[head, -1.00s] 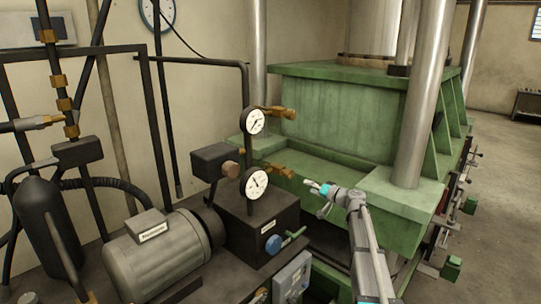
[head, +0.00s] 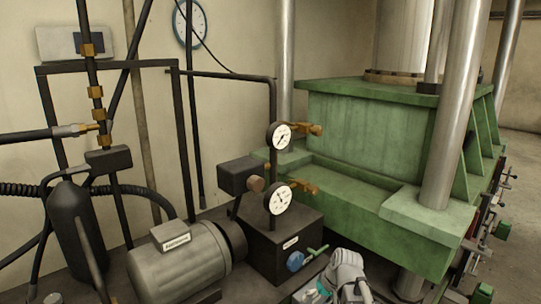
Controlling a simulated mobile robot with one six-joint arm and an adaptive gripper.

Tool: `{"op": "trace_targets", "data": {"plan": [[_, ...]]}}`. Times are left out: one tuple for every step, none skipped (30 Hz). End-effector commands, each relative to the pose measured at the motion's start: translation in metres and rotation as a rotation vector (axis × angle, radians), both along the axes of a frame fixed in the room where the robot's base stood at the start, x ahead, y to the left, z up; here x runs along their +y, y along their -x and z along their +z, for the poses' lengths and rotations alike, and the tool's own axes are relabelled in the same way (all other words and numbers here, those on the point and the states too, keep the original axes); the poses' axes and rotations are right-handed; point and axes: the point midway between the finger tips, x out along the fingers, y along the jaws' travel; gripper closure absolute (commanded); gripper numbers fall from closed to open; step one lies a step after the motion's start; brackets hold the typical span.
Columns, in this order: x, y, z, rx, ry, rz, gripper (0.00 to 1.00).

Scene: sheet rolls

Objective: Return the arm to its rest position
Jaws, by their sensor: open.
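My arm (head: 347,272) is folded low at the bottom edge of the head view, in front of the green press. Its wrist points down and to the left. My gripper (head: 312,293) is small and partly cut off by the bottom edge, beside a teal band on the wrist. It is open, and I see nothing held in it. Its fingertips are hard to make out against the grey box behind.
The green press (head: 350,125) with steel columns (head: 455,110) stands behind. A motor (head: 180,262), a dark block (head: 285,245) with a blue knob (head: 295,261), two gauges (head: 279,137) and a black cylinder (head: 75,235) crowd the left. Open floor (head: 522,150) shows at right.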

Motion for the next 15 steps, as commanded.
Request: {"op": "trace_targets", "data": {"plan": [[-0.002,0.022,-0.004,0.029,0.053,-0.003,0.06],[-0.004,0.031,-0.006,0.047,0.086,-0.008,0.06],[-0.007,0.042,-0.008,0.069,0.127,-0.015,0.06],[-0.01,0.049,-0.009,0.083,0.157,-0.021,0.06],[-0.012,0.056,-0.01,0.096,0.185,-0.026,0.06],[-0.016,0.064,-0.011,0.11,0.22,-0.034,0.06],[-0.018,0.07,-0.012,0.12,0.241,-0.039,0.06],[-0.02,0.074,-0.012,0.129,0.262,-0.043,0.06],[-0.022,0.079,-0.012,0.138,0.286,-0.051,0.06],[-0.024,0.082,-0.012,0.143,0.299,-0.055,0.06],[-0.025,0.085,-0.012,0.147,0.312,-0.057,0.06],[-0.026,0.087,-0.013,0.152,0.322,-0.061,0.06],[-0.027,0.088,-0.013,0.155,0.329,-0.063,0.06],[-0.028,0.089,-0.013,0.156,0.334,-0.064,0.06],[-0.028,0.089,-0.013,0.158,0.338,-0.065,0.06]]}}
